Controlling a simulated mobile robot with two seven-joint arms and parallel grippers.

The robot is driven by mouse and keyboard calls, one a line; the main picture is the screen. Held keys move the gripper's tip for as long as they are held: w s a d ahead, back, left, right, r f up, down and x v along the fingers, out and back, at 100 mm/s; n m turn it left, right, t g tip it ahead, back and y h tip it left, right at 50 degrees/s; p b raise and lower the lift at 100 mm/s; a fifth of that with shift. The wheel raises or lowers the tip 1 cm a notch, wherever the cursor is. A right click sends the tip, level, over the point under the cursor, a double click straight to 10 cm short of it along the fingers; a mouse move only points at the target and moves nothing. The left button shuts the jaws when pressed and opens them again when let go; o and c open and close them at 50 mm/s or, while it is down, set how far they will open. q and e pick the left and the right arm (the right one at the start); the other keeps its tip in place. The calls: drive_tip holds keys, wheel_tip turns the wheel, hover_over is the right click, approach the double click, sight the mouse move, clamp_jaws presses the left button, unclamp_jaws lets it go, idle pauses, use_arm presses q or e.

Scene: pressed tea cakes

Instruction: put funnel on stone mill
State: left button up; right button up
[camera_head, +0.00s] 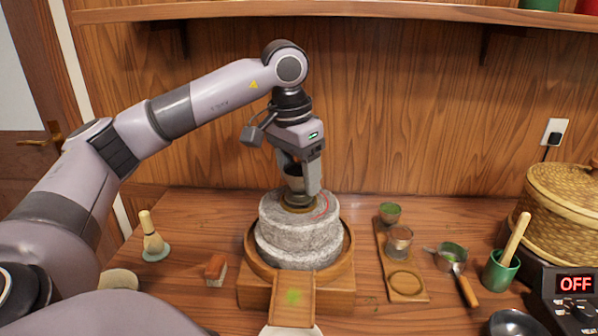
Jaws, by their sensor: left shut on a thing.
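The grey stone mill (300,245) stands in a round wooden tray (347,252) at the middle of the table. My left gripper (303,186) points down directly over the top of the mill and is shut on the funnel (295,184). The funnel is small, dark and brownish, and mostly covered by the fingers. Its lower end is at the middle of the upper stone, where a brown ring (298,205) shows. I cannot tell whether the funnel touches the stone. My right gripper is not in view.
A shelf (400,10) runs above.

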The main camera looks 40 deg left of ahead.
sight(298, 170)
use_arm(q)
drive_tip(key=shift+f, duration=0.3)
drive_tip(key=o, duration=1.2)
drive_tip(key=shift+r, duration=0.1)
drive_tip(key=r, duration=0.4)
drive_tip(key=s+r, duration=0.1)
drive_tip(key=r, duration=0.2)
